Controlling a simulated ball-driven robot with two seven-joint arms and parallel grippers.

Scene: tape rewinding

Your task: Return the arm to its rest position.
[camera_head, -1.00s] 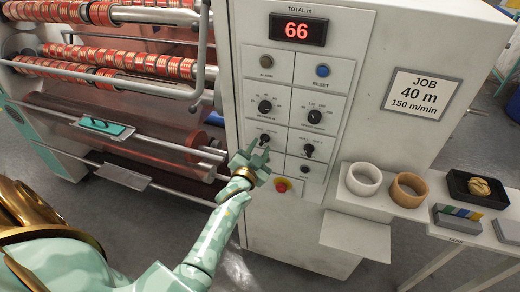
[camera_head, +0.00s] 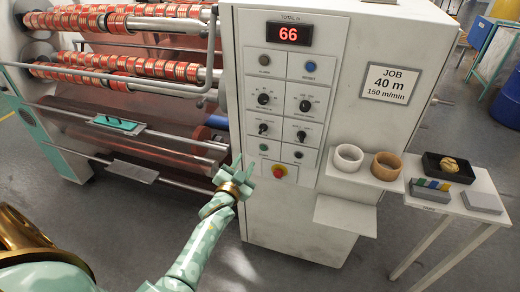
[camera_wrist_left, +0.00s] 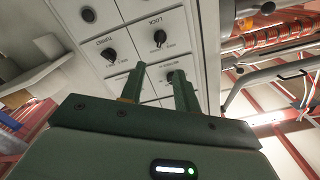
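My left arm (camera_head: 205,245), pale green with a brass wrist ring, reaches up from the lower left in the head view. Its left gripper (camera_head: 240,165) is empty, in front of the lower left edge of the control panel (camera_head: 288,70), close to the red stop button (camera_head: 279,171). In the left wrist view two dark green fingers (camera_wrist_left: 160,85) stand apart with nothing between them. Panel knobs show beyond the fingertips; whether a finger touches the panel cannot be told. The red display (camera_head: 289,33) reads 66. My right gripper is out of view.
The tape machine's rollers (camera_head: 120,65) and bars are left of the panel. A shelf (camera_head: 362,176) holds a white ring (camera_head: 348,158) and a tan ring (camera_head: 386,165). A side table (camera_head: 440,203) with a black tray (camera_head: 447,168) stands right. Open floor lies below.

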